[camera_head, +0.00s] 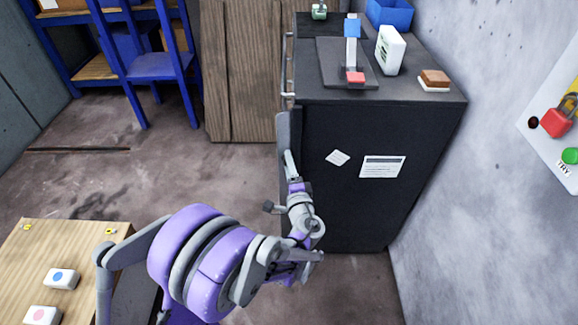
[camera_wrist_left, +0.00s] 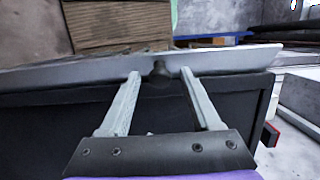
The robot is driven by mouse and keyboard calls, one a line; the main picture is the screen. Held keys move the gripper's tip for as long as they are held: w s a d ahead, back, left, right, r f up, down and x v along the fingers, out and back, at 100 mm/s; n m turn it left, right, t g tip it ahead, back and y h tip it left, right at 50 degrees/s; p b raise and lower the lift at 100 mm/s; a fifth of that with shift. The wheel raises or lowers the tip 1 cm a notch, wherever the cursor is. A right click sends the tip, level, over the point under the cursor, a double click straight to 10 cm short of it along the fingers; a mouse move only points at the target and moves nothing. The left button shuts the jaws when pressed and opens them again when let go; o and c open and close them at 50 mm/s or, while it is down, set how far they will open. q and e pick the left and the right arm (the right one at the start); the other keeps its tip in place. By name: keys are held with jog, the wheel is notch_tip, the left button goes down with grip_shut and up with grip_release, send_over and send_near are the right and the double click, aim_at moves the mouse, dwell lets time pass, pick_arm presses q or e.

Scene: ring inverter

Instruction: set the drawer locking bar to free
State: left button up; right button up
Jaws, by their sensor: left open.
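The locking bar is a long flat grey bar (camera_head: 283,132) on the left face of the black cabinet, upright along its near edge in the head view. In the left wrist view the bar (camera_wrist_left: 230,58) runs across the picture just beyond the fingertips. A small dark knob or pivot (camera_wrist_left: 160,69) shows at the bar, between the fingertips. My left gripper (camera_head: 290,165) is at the bar's lower part, and its two fingers (camera_wrist_left: 160,75) are open and apart. I cannot tell whether they touch the bar. The bar's lower end is hidden by my gripper in the head view.
A wooden cabinet (camera_head: 240,70) stands behind. A wooden table (camera_head: 60,238) is at front left. The floor between is clear.

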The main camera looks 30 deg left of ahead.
pick_arm(q)
grip_shut()
dwell(0.3)
jog(key=shift+d, duration=0.1)
jog(key=shift+w+d+n+g+y, duration=0.25)
jog(key=shift+n+g+y, duration=0.45)
jog(key=shift+g, duration=0.2)
jog(key=shift+w+d+n+g+y, duration=0.15)
jog(key=shift+d+n+g+y, duration=0.05)
jog(key=shift+n+g+y, duration=0.6)
jog(key=shift+w+d+n+g+y, duration=0.25)
jog(key=shift+n+g+y, duration=0.3)
jog(key=shift+g, duration=0.45)
grip_release()
